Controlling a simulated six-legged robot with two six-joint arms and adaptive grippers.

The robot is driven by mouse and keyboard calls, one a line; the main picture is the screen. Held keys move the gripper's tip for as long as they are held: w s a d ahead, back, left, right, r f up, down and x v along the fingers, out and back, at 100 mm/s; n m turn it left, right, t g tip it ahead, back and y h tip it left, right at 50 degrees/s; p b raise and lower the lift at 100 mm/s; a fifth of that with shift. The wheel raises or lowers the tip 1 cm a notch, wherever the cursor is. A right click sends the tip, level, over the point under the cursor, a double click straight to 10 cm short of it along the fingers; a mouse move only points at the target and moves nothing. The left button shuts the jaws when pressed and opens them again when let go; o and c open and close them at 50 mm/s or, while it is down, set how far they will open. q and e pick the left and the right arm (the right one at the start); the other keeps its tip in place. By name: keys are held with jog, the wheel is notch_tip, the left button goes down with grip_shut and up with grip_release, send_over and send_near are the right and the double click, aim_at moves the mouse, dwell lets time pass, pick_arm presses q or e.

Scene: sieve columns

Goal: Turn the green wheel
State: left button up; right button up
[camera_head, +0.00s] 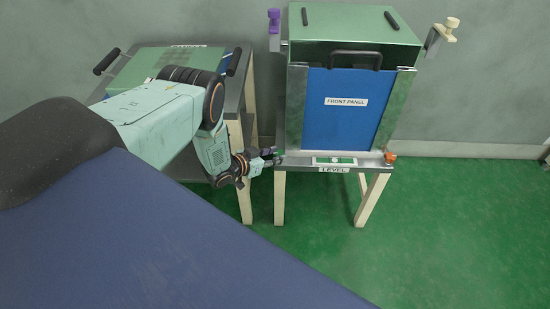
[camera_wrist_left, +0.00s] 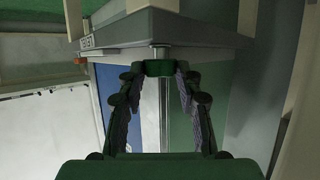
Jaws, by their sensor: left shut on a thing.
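The green wheel (camera_wrist_left: 160,68) is a small dark green knob on an upright metal rod in the left wrist view. It sits under the corner of the level stand, between my fingertips. In the head view only a bit of green (camera_head: 280,153) shows at the stand's front left corner. My left gripper (camera_head: 272,156) reaches it from the left and is shut on it, one finger on each side. The fingers cover much of the wheel in the head view. My right gripper is in neither view.
The stand carries a blue front panel (camera_head: 345,118), a green-topped box (camera_head: 352,27) and a level (camera_head: 334,161). An orange knob (camera_head: 390,157) is at its front right corner and a purple one (camera_head: 274,20) at the back left. A second table (camera_head: 237,95) stands left.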

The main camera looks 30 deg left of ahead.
pick_arm(q)
jog(key=shift+a+m+g+h, duration=0.1)
jog(key=shift+m+g+h, duration=0.2)
jog(key=shift+m+h, duration=0.1)
jog(key=o, duration=1.2)
jog(key=shift+c, duration=0.2)
jog(key=v, duration=1.2)
jog(key=shift+f, duration=0.1)
